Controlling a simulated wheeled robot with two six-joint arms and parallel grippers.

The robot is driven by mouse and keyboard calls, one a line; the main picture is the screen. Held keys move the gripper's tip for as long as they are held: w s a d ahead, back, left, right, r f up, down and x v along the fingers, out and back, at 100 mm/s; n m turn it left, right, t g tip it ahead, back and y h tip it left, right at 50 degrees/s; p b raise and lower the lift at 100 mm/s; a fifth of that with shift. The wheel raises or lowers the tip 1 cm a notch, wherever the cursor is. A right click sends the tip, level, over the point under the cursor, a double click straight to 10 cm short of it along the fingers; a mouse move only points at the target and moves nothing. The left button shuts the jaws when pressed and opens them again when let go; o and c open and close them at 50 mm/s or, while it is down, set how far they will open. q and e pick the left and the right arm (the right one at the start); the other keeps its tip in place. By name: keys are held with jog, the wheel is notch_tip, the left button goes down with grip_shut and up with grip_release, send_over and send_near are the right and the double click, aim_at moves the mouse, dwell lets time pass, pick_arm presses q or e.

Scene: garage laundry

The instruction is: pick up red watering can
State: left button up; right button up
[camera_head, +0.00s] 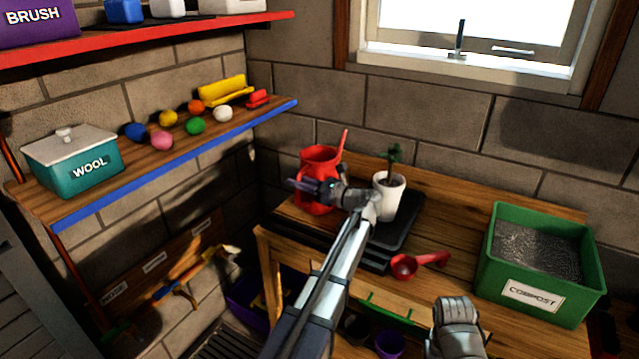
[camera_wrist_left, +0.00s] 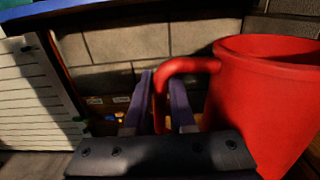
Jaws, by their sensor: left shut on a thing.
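The red watering can (camera_head: 320,160) is upright at the left end of the wooden table, by the black tray, with its spout pointing up to the right. My left gripper (camera_head: 308,187) reaches in front of it. In the left wrist view, the gripper's fingers (camera_wrist_left: 160,105) stand on either side of the can's curved red handle (camera_wrist_left: 187,66) and are shut on it. The can's body (camera_wrist_left: 262,100) fills the right of that view. My arm hides part of the can, and I cannot tell whether its base touches the surface. My right gripper (camera_head: 456,318) shows partly at the bottom, fingers unclear.
A white potted plant (camera_head: 388,200) stands on the black tray (camera_head: 407,228), close right of my left wrist. A red scoop (camera_head: 405,266) lies in front. A green compost bin (camera_head: 535,293) stands at the right. A blue-edged shelf (camera_head: 180,165) juts out at the left.

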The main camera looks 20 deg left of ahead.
pick_arm(q)
grip_shut()
dwell(0.9)
jog(key=shift+r, duration=0.2)
pick_arm(e)
jog(key=shift+r, duration=0.15)
